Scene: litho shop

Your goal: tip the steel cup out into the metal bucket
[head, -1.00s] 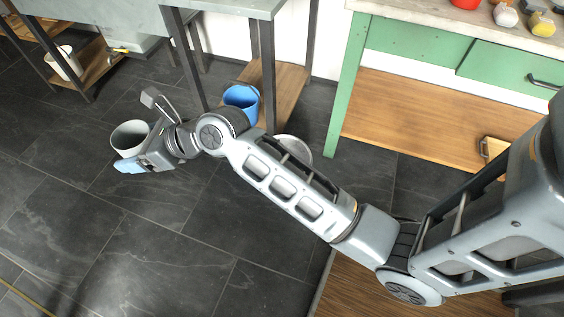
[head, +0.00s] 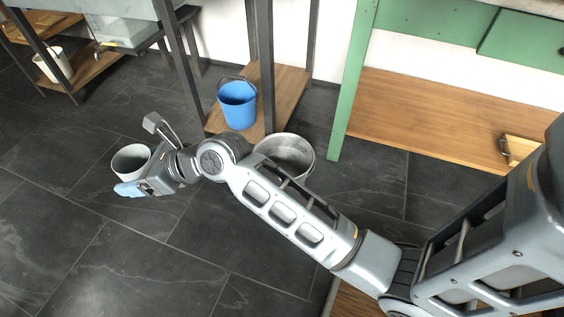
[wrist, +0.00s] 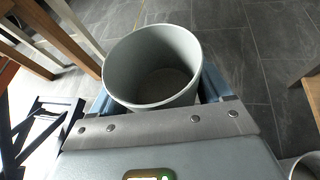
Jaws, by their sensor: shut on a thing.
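The steel cup (head: 131,161) is a plain pale grey, open-topped cup, held roughly upright above the dark floor at the left of the head view. My gripper (head: 138,177) is shut on it, with blue-grey fingers on either side. In the wrist view the cup (wrist: 150,62) fills the middle, mouth showing; its inside looks grey-brown at the bottom, and I cannot tell what it holds. The metal bucket (head: 297,147) stands on the floor behind my forearm, which hides its front. A grey rim in the wrist view's lower right corner may be this bucket.
A blue bucket (head: 238,104) stands on a low wooden shelf (head: 290,84) just behind the metal bucket. A green workbench (head: 352,85) is at the right. A white bucket (head: 53,64) sits on a shelf at the far left. Open tiled floor (head: 120,265) lies in front.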

